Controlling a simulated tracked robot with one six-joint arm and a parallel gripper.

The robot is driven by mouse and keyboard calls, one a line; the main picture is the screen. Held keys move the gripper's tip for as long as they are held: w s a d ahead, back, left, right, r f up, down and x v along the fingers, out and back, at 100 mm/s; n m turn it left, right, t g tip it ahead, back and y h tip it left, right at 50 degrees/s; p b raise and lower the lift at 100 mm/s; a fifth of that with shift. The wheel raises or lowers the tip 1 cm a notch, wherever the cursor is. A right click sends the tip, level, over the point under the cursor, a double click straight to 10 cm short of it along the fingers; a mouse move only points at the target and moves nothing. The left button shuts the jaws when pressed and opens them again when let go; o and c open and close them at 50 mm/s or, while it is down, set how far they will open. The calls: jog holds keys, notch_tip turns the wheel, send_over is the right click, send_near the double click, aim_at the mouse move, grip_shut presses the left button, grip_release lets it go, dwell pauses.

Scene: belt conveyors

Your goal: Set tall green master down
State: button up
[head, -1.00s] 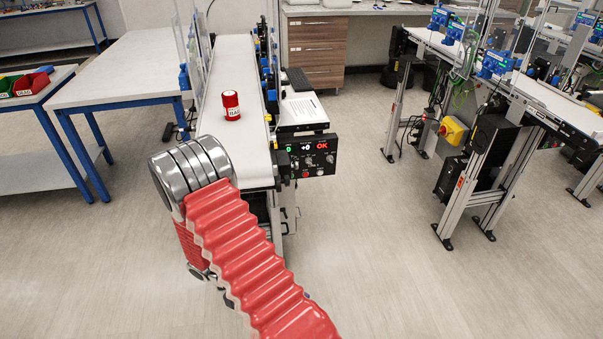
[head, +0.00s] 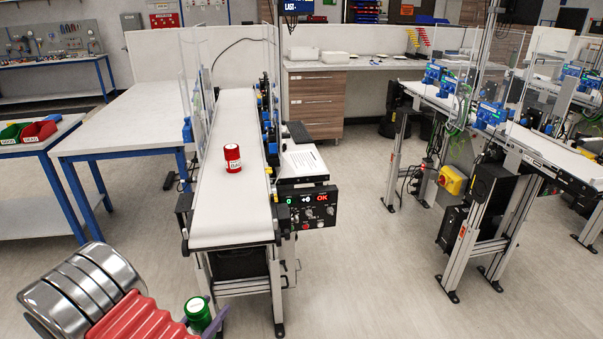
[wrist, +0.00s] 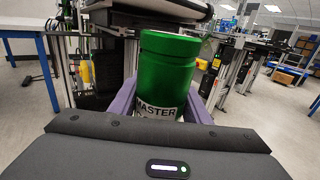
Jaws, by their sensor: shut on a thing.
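The tall green master (wrist: 165,75) is a green cylinder with a lid and a white label reading MASTER. It stands upright between the purple fingers of my gripper (wrist: 160,108), which is shut on it. In the head view the green master (head: 198,314) shows low at the bottom, in front of the conveyor's near end and below belt height in the picture. A purple finger of my gripper (head: 207,322) shows beside it. The rest of the gripper is hidden behind my arm or out of frame.
A white belt conveyor (head: 228,205) carries a red labelled canister (head: 233,158) near its middle. A control panel (head: 308,209) is on its right side. A white table (head: 125,118) stands left, with red and green bins (head: 40,131) further left. The near belt end is clear.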

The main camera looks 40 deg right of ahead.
jog(key=w+a+n+t+y, duration=0.2)
jog(key=w+a+n+t, duration=0.1)
jog(key=a, duration=0.4)
jog(key=shift+w+f+n+t+y, duration=0.35)
jog(key=shift+w+t, duration=0.4)
jog(key=shift+t, duration=0.25)
